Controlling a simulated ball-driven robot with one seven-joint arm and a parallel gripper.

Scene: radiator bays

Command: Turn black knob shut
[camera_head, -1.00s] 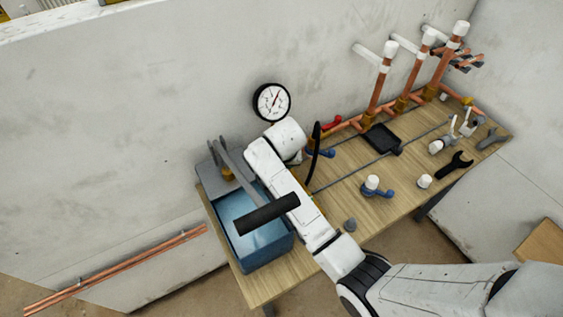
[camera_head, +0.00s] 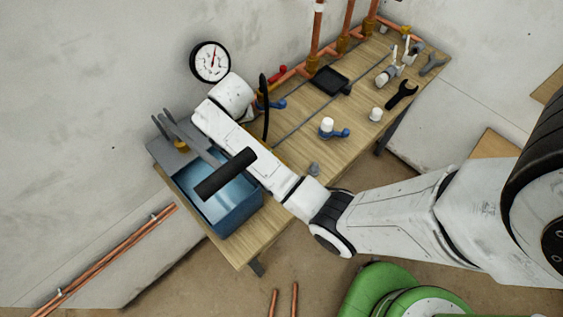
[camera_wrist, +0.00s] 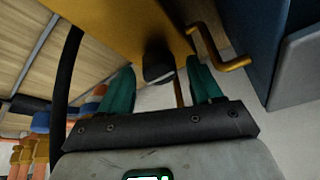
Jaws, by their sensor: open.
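In the wrist view, a small black knob (camera_wrist: 158,67) sits on the underside of a yellow-brown body (camera_wrist: 135,22). My gripper (camera_wrist: 161,78) has two teal fingers standing apart, one on each side of the knob, with visible gaps. The fingers are beside it and do not appear to touch it. In the head view, my white arm reaches over the bench to the pump's blue tank (camera_head: 233,207), and my gripper and the knob are hidden behind the arm.
A black-gripped lever (camera_head: 225,174) crosses above the tank. A black hose (camera_head: 265,108) rises beside my wrist. A round gauge (camera_head: 210,62) is against the wall. A bent brass rod (camera_wrist: 216,54) is close to the right finger. Copper pipes (camera_head: 316,30), fittings and wrenches (camera_head: 402,95) occupy the bench's far part.

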